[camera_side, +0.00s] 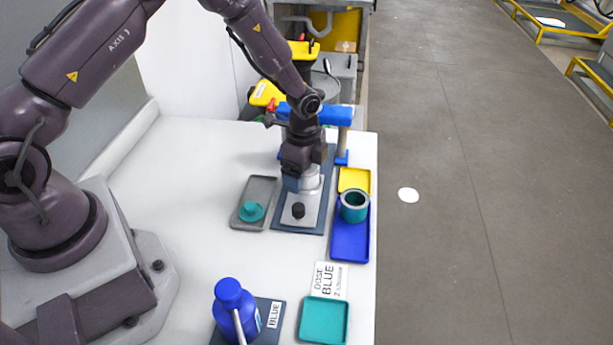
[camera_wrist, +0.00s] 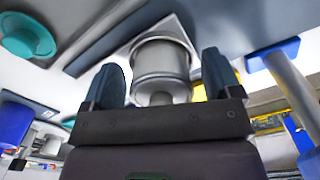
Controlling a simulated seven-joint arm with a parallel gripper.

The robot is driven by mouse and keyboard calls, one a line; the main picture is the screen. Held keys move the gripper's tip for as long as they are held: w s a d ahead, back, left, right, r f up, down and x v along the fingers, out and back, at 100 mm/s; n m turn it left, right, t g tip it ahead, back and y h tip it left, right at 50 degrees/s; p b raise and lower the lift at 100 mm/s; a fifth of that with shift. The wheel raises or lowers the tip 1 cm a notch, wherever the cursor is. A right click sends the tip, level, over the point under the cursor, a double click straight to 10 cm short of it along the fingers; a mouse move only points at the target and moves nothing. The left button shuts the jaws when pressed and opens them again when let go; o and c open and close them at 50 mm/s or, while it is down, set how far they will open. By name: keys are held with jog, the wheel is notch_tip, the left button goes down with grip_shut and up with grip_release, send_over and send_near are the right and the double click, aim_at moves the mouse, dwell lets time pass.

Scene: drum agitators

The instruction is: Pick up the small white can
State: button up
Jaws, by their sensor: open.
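The small white can (camera_side: 311,183) looks light grey and stands on a grey plate over a dark blue mat, partly hidden behind my gripper (camera_side: 300,184) in the side view. In the wrist view the can (camera_wrist: 161,58) shows as a pale cylinder with a narrower end. My gripper (camera_wrist: 161,68) is open, with one dark blue finger on each side of the can. Gaps show between the can and both fingers, so the can is not gripped.
A grey tray (camera_side: 261,188) with a teal lid (camera_side: 251,210) lies left. A teal cup (camera_side: 347,214) stands right, by yellow (camera_side: 355,178) and blue (camera_side: 349,246) trays. A blue bottle (camera_side: 232,306) and teal tray (camera_side: 324,321) are in front. A blue-topped stand (camera_side: 337,116) is behind.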

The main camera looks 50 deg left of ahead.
jog(key=shift+c, duration=0.5)
jog(key=c, duration=0.9)
jog(key=shift+r, duration=0.1)
